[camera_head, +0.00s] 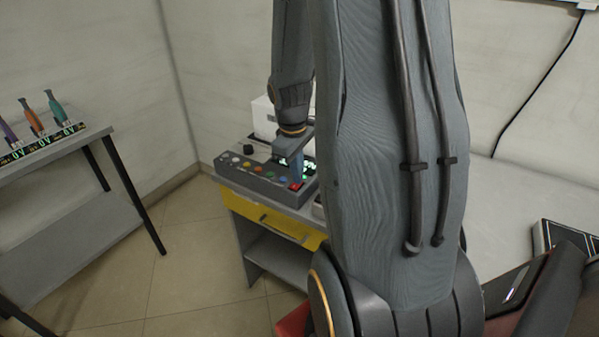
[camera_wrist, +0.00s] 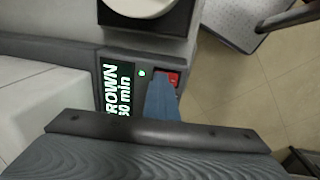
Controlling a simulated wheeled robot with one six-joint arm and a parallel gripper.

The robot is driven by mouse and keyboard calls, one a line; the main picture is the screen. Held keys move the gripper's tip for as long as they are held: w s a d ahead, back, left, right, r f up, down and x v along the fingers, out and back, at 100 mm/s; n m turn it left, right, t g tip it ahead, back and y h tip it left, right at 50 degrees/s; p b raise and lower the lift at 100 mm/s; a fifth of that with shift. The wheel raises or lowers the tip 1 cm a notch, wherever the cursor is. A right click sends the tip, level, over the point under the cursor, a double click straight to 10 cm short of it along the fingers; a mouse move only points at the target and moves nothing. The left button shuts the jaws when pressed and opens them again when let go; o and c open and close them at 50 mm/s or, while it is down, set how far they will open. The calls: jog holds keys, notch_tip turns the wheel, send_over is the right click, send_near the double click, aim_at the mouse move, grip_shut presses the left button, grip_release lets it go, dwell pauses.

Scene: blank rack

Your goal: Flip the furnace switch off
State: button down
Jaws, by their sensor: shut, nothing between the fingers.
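The red furnace switch (camera_wrist: 174,78) sits on the grey control panel, right of a small lit green lamp (camera_wrist: 142,72) and a display (camera_wrist: 117,88) with green text ending in "60 min". In the head view the switch (camera_head: 295,186) is a small red patch at the panel's right end. My gripper (camera_wrist: 161,88) is shut, its blue fingertips right at the switch and covering part of it. In the head view my gripper (camera_head: 297,178) points down onto the panel there. Whether the tips touch the switch, and which way it is tipped, I cannot tell.
Below is a cabinet with a yellow drawer (camera_head: 270,221). A table (camera_head: 60,147) with colored-handled tools stands left, with open floor between.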

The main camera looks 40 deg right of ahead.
aim_at(294, 186)
jog(key=shift+s+a+f, duration=0.35)
jog(key=shift+a+f, duration=0.1)
jog(key=shift+f, duration=0.05)
jog(key=shift+w+r+p, duration=0.1)
jog(key=shift+r+p, duration=0.3)
jog(key=shift+p, duration=0.05)
jog(key=r+p, duration=0.4)
jog(key=shift+w+d+r, duration=0.1)
jog(key=shift+d+r, duration=0.1)
jog(key=shift+r, duration=0.1)
notch_tip(294, 186, up, 10)
jog(key=b, duration=0.2)
jog(key=shift+a+f, duration=0.2)
jog(key=shift+a, duration=0.1)
jog(key=shift+a+r+p, duration=0.2)
jog(key=shift+p, duration=0.75)
jog(key=shift+a+f, duration=0.1)
jog(key=shift+a, duration=0.05)
jog(key=shift+f, duration=0.1)
